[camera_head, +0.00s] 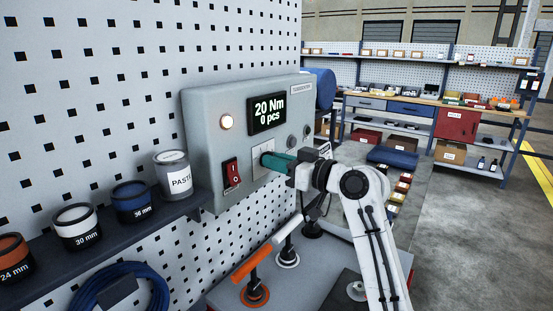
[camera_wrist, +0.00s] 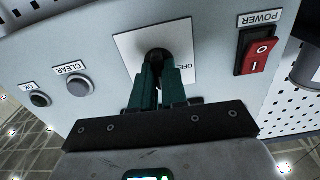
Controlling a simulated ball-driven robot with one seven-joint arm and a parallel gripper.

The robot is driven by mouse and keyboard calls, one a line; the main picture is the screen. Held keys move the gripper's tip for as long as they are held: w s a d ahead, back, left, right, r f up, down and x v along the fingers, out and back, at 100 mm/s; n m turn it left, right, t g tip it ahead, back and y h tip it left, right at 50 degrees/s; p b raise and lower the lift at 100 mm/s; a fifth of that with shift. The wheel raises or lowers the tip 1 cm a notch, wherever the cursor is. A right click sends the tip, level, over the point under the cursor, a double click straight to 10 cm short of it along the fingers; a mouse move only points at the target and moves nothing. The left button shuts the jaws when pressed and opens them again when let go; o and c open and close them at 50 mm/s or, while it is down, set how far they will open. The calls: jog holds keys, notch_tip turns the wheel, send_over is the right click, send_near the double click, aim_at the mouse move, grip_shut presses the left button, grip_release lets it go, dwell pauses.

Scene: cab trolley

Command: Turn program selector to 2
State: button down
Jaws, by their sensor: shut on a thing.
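The grey control box (camera_head: 205,130) is mounted on the pegboard wall, with a black display (camera_head: 267,114) reading "20 Nm 0 pcs". My gripper (camera_head: 266,158) reaches the box from the right, its teal fingers against the pale selector plate (camera_head: 257,168). In the wrist view, my gripper (camera_wrist: 157,66) is shut on the dark selector knob (camera_wrist: 156,53), in the middle of the white plate (camera_wrist: 128,43). Part of an "OFF" mark shows beside the fingers. The fingers hide the knob's pointer and most of the other marks, so its setting cannot be read.
A red power switch (camera_head: 232,173) and a lit lamp (camera_head: 227,122) sit left of the selector; a CLEAR button (camera_wrist: 78,86) and an OK button (camera_wrist: 40,99) are near it. A shelf with several tins (camera_head: 76,226) is at left. Orange-handled tool (camera_head: 252,265) stands below.

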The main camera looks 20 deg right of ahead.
jog(key=shift+d+m+p, duration=0.1)
jog(key=shift+m+p, duration=0.7)
jog(key=shift+m, duration=1.1)
jog(key=c, duration=1.2)
grip_release()
jog(key=shift+o, duration=0.2)
jog(key=b+v, duration=0.2)
jog(key=v, duration=0.8)
jog(key=shift+s+d+b, duration=0.25)
jog(key=shift+s+b, duration=0.05)
jog(key=shift+f, duration=0.1)
